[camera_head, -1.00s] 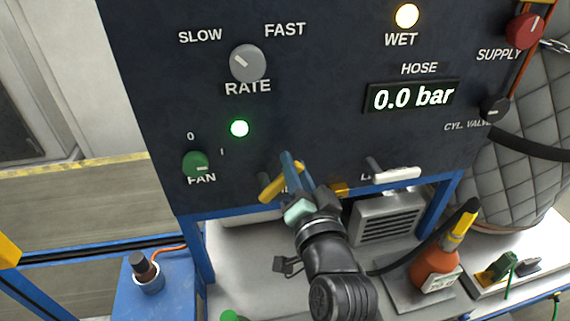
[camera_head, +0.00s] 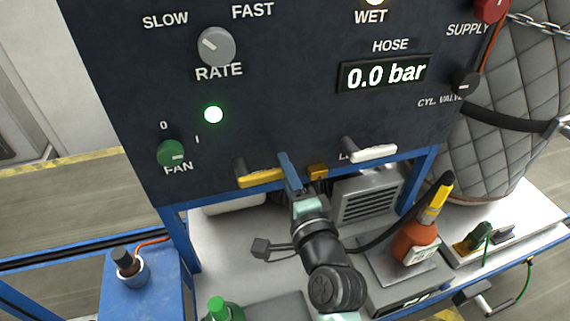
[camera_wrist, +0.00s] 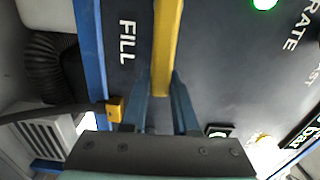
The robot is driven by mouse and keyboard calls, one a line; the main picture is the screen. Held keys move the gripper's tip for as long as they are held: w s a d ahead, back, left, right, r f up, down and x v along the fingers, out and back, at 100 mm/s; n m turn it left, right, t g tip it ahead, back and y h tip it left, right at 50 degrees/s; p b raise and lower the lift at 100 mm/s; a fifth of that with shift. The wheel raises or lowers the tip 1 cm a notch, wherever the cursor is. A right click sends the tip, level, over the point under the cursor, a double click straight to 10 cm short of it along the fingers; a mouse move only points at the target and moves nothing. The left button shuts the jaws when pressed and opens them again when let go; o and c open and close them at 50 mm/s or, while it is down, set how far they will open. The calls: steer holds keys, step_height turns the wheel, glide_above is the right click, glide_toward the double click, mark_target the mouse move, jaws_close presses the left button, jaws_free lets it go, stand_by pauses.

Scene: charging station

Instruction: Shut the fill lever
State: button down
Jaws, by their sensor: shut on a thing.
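The fill lever (camera_head: 260,178) is a yellow handle low on the dark panel and lies nearly level in the head view. In the wrist view the lever (camera_wrist: 166,45) runs down between the two blue fingers, beside the FILL label (camera_wrist: 127,42). My gripper (camera_head: 286,160) is shut on the lever's right end in the head view. It also shows in the wrist view (camera_wrist: 160,82). The gripped part is partly hidden by the fingers in the head view.
A white-handled lever (camera_head: 372,154) sits to the right on the panel. A small yellow block (camera_head: 317,171) is close right of my fingers. The hose display (camera_head: 386,73) reads 0.0 bar. An orange bottle (camera_head: 415,245) stands on the bench below.

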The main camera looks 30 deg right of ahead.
steer(key=shift+f+m, duration=0.25)
steer(key=shift+m, duration=0.05)
stand_by(0.4)
steer(key=c, duration=0.7)
jaws_free()
steer(key=shift+s, duration=0.1)
steer(key=b+v, duration=0.3)
steer(key=v, duration=0.9)
steer(key=shift+s+a+b, duration=0.15)
steer(key=shift+s+b, duration=0.15)
steer(key=shift+s, duration=0.1)
